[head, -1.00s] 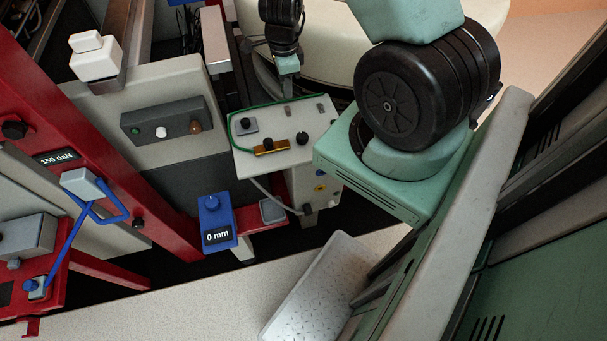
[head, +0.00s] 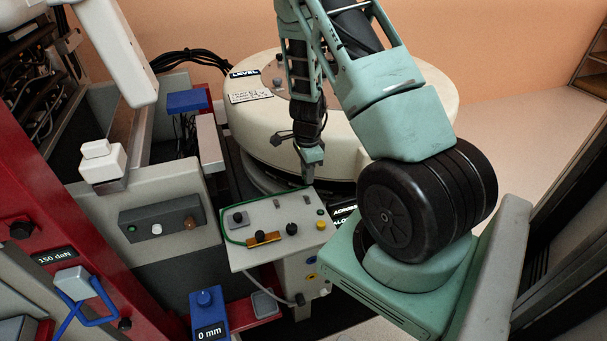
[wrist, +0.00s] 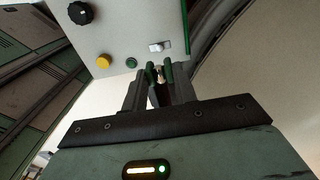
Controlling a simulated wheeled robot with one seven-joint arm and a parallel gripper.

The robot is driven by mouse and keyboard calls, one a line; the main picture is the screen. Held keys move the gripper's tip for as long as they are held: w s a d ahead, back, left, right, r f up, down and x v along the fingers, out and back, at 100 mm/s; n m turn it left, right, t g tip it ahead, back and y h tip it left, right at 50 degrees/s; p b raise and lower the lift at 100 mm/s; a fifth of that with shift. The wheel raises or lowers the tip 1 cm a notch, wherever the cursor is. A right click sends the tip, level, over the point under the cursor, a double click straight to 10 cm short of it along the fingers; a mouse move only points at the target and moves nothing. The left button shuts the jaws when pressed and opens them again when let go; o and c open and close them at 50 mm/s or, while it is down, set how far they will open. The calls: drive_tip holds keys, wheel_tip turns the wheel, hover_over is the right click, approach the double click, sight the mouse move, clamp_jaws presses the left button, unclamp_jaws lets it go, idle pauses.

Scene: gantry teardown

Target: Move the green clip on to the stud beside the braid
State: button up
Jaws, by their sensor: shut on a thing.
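My gripper (wrist: 158,88) is shut on the green clip (wrist: 150,72), which shows as small green pieces between the fingertips in the wrist view. A small brass-coloured piece shows between them; I cannot tell whether it is the stud or part of the clip. In the head view my gripper (head: 308,178) points down at the far right corner of the pale control panel (head: 265,208); the clip is too small to make out there. A green braid or cable (head: 225,228) runs along the panel's left and far edges. I cannot tell whether clip and panel touch.
The panel carries black knobs (head: 291,229), an orange block (head: 263,239), a yellow button (head: 321,225) and small toggles. A large round cream housing (head: 400,110) stands behind. A blue box reading 0 mm (head: 207,310) and a grey switch box (head: 160,222) are to the left.

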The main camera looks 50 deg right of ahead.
drive_tip(key=b, duration=0.5)
hover_over(307, 200)
drive_tip(key=shift+f, duration=2.8)
drive_tip(key=shift+f+b, duration=0.6)
drive_tip(key=shift+f, duration=0.4)
drive_tip(key=shift+f, duration=0.25)
drive_tip(key=o, duration=1.1)
drive_tip(key=shift+o, duration=0.2)
drive_tip(key=shift+r, duration=0.1)
